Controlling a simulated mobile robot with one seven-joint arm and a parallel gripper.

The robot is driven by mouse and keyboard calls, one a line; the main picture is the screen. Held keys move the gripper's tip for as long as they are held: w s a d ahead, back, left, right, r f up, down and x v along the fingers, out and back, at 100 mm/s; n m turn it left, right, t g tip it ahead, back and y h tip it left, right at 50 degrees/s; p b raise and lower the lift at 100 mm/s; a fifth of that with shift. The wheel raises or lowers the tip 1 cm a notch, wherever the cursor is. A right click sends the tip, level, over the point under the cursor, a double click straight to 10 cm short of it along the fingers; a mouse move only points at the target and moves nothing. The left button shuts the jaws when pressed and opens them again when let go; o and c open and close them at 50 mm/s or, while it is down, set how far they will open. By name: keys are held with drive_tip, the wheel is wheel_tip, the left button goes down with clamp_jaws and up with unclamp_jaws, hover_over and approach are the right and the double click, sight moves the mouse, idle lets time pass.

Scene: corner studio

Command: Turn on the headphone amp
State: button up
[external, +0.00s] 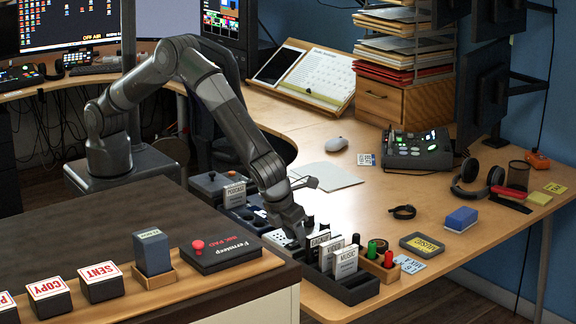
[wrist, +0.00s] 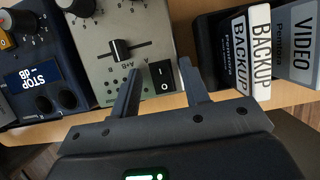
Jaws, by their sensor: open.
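A grey box with knobs, a black slider and a black I/O rocker switch fills the upper middle of the wrist view; it looks like the headphone amp (wrist: 148,28), though I can read no name on it. The rocker switch (wrist: 162,76) sits at the box's near right corner. My gripper (wrist: 158,64) is open, one finger over the box and the other beside its right edge, with the rocker between them. I cannot tell whether the fingers touch it. In the external view my gripper (external: 298,238) reaches down at the desk edge, partly hiding the pale box (external: 276,239).
A black holder with BACKUP (wrist: 259,52) and VIDEO (wrist: 299,42) cards is close on the right. In the external view, red and green cylinders (external: 389,250) stand beyond the card holder (external: 350,290).

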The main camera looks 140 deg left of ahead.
drive_tip(key=shift+c, duration=0.4)
clamp_jaws()
